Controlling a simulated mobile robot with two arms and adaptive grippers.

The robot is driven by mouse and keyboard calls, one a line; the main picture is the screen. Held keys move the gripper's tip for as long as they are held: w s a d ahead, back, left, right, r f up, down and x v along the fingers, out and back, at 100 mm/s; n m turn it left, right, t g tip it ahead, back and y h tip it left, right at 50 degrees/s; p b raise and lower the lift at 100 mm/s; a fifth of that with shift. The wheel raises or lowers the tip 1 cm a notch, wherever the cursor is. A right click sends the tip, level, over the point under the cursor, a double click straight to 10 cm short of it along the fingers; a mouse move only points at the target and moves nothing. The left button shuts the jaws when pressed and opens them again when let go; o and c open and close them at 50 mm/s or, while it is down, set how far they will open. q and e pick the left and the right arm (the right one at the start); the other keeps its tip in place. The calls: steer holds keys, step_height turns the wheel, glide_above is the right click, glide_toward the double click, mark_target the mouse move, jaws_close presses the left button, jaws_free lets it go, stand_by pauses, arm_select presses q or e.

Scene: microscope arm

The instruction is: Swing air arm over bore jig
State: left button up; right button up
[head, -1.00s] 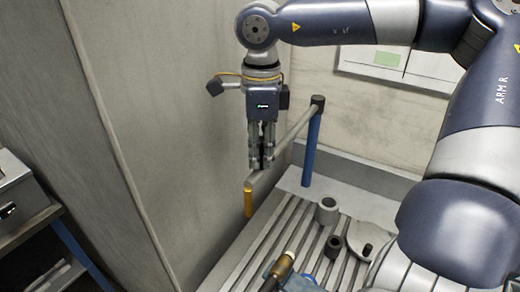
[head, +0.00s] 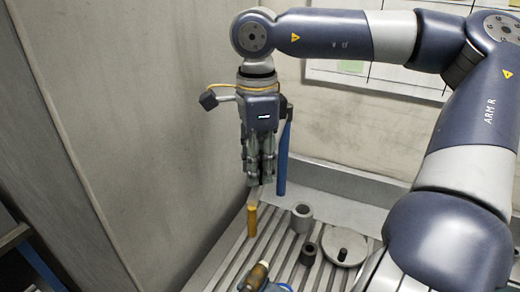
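The air arm is a thin grey bar on a blue upright post (head: 284,158), with a yellow downturned end (head: 251,221). Most of the bar is hidden behind my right gripper (head: 260,182). That gripper points down, its fingers close together around the bar near the yellow end. A grey hollow cylinder (head: 302,218), a small dark cylinder (head: 308,254) and a pale round plate (head: 335,257) with a dark peg stand to the right on the slotted bed. I cannot tell which of these is the bore jig. My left gripper is out of view.
The slotted grey bed (head: 235,262) has a raised back ledge (head: 340,205). A brass-tipped blue item (head: 256,277) shows at the bottom edge. A tall grey panel (head: 140,110) stands close on the left. Bare slots lie between the yellow end and the cylinders.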

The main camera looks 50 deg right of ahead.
steer(key=shift+o, duration=0.6)
steer(key=shift+s, duration=0.2)
steer(key=shift+d+r, duration=0.1)
steer(key=shift+d, duration=0.05)
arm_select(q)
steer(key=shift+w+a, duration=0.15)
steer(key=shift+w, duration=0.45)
arm_select(e)
step_height(320, 180, up, 12)
steer(key=shift+f, duration=0.1)
